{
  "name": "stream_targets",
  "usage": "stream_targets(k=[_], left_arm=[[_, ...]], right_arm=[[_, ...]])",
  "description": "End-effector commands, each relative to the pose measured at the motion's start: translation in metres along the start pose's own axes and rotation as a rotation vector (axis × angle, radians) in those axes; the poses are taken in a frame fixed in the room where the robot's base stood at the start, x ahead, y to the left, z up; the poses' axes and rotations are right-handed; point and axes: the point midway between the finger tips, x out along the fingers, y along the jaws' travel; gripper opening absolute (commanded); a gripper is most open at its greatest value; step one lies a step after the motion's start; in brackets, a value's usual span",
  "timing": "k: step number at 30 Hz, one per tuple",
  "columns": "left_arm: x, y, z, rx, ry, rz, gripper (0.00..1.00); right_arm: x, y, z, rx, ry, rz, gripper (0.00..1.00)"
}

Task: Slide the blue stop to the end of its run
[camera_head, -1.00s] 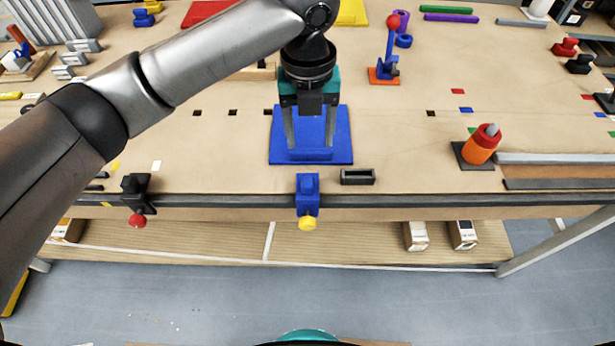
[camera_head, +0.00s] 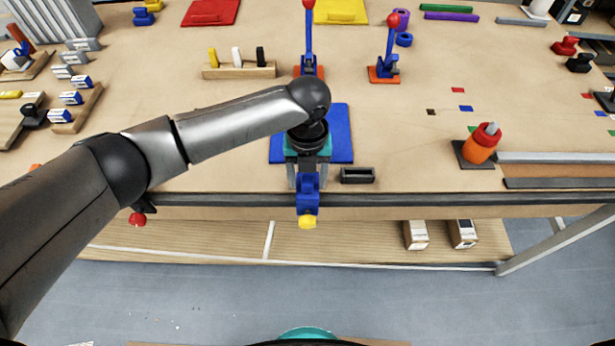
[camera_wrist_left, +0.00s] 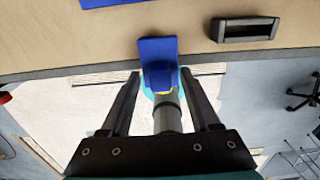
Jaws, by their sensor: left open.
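The blue stop (camera_head: 308,199) sits on the dark rail (camera_head: 430,199) along the table's front edge, with a yellow knob (camera_head: 307,222) hanging below. My left gripper (camera_head: 308,186) points down over it, open, one finger on each side of the stop. In the left wrist view the blue stop (camera_wrist_left: 158,50) lies between the spread fingertips of the left gripper (camera_wrist_left: 161,74). I cannot tell whether either finger touches it. My right gripper is not in view.
A blue panel (camera_head: 341,135) lies behind. An orange cylinder (camera_head: 480,150) stands at right.

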Motion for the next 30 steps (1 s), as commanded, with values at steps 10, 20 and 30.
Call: stream_targets(k=[10,20,30], left_arm=[[0.0056,-0.0001,0.0000,0.001,-0.001,0.000,0.62],[0.0053,-0.0001,0.0000,0.000,-0.001,0.000,0.28],[0.0051,-0.0001,0.0000,0.000,-0.001,0.000,0.00]], right_arm=[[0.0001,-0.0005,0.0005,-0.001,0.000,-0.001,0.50],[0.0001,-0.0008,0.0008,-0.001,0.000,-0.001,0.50],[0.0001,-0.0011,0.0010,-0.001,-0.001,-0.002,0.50]])
